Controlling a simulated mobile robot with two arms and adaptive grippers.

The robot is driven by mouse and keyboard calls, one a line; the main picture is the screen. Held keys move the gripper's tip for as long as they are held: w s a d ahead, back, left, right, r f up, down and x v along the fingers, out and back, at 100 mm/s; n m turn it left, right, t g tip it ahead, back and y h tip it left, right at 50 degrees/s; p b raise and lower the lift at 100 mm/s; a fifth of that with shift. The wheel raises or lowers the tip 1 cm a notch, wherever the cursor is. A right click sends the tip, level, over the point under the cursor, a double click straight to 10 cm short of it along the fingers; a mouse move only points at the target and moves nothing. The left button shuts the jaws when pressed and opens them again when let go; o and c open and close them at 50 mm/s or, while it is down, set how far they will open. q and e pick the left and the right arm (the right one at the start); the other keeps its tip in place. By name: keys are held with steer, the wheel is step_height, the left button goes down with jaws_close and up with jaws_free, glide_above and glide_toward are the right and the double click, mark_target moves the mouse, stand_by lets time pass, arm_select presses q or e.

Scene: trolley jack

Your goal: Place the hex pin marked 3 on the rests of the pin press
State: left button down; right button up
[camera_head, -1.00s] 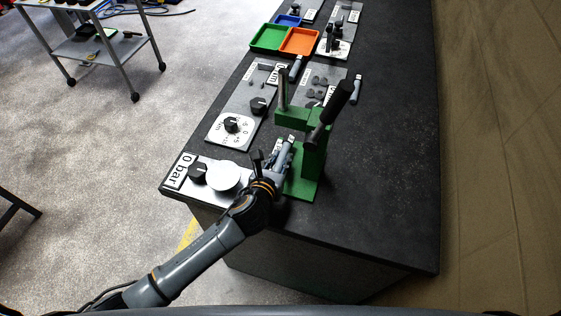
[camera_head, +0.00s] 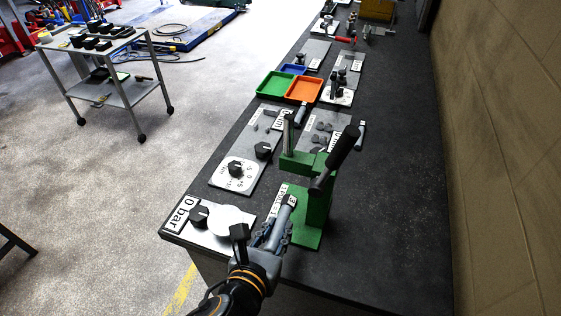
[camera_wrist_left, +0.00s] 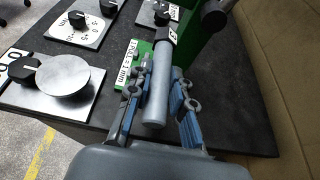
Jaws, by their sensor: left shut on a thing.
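My left gripper (camera_head: 272,236) is shut on a grey cylindrical pin (camera_head: 283,218) with a white label at its far end. In the left wrist view the pin (camera_wrist_left: 158,95) lies lengthwise between the blue-padded fingers (camera_wrist_left: 160,100). The green pin press (camera_head: 315,205) stands just beyond and right of the gripper, with a black-handled lever. The pin's far end is over or beside the left part of the press base; I cannot tell whether it touches. The rests are not clearly visible. My right gripper is not in view.
A plate with a round silver disc and black knob (camera_head: 199,215) lies left of the gripper. A dial plate (camera_head: 234,173) lies beyond it. Other grey pins (camera_head: 302,112) lie behind the press. Green (camera_head: 277,84) and orange trays (camera_head: 303,89) stand farther back. The bench right of the press is clear.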

arm_select(q)
steer(key=w+a+n+y+b, duration=0.2)
steer(key=w+a, duration=0.1)
steer(key=a, duration=0.5)
steer(key=w+a+n+y+b, duration=0.1)
steer(key=w+a+y+b, duration=0.1)
steer(key=a, duration=0.7)
steer(key=shift+w+a+r+n+t, duration=0.25)
steer(key=shift+w+r+n+t, duration=0.15)
steer(key=shift+w, duration=0.2)
